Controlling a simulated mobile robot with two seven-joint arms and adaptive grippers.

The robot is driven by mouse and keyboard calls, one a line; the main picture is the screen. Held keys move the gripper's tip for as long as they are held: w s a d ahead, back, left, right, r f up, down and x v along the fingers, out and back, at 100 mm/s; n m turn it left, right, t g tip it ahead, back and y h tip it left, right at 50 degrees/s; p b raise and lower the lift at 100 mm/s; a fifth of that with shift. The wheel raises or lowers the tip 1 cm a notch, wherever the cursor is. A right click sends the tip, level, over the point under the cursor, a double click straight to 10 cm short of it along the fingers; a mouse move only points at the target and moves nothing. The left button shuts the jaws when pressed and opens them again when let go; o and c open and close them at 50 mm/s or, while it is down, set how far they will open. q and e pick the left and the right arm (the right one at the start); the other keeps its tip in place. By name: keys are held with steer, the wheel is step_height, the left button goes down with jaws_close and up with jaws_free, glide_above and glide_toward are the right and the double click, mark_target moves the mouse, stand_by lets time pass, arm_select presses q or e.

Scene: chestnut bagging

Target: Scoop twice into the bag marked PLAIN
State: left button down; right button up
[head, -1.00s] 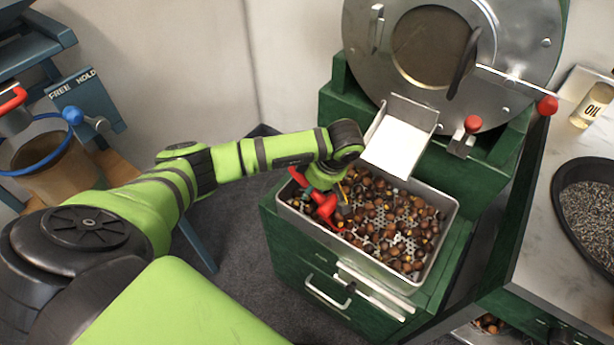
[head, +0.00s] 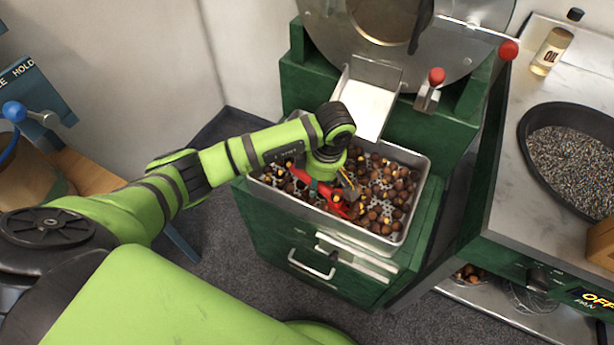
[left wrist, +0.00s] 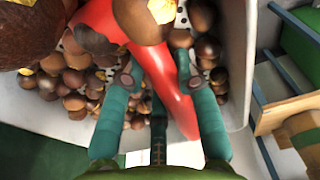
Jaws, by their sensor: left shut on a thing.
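My left gripper (head: 338,186) is shut on the handle of a red scoop (head: 334,206), low over the left part of a metal tray (head: 408,238) of chestnuts (head: 385,200). In the left wrist view, the gripper's teal fingers (left wrist: 158,85) close around the red scoop's handle (left wrist: 168,92). Large chestnuts (left wrist: 145,20) overlap the scoop's front there; whether they lie in it or beyond it is hard to tell. A brown bag (head: 22,172) is cut off at the left edge; no PLAIN marking is visible. My right gripper is not in view.
A green roaster with a steel drum front and a chute (head: 368,105) stands behind the tray. At right, a marble counter (head: 505,200) holds a dark pan (head: 525,150) and an oil bottle (head: 549,52). A blue stand with a blue knob (head: 13,111) is at left.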

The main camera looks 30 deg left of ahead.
arm_select(q)
steer(key=d, duration=0.2)
steer(key=d+b, duration=0.1)
steer(key=shift+d+f+h, duration=0.3)
steer(key=shift+f+h, duration=0.05)
steer(key=shift+h, duration=0.05)
step_height(320, 180, up, 2)
steer(key=shift+r+h, duration=0.1)
steer(key=shift+h, duration=1.1)
steer(key=shift+a+r+p, duration=0.3)
steer(key=shift+r, duration=0.3)
steer(key=shift+a+r+p, duration=0.25)
steer(key=shift+r, duration=0.3)
steer(key=shift+a+r+h+p, duration=0.25)
steer(key=shift+a+r, duration=0.1)
steer(key=shift+r, duration=0.35)
steer(key=shift+a+r+h+p, duration=0.25)
steer(key=shift+a+r, duration=0.05)
steer(key=shift+r, duration=0.4)
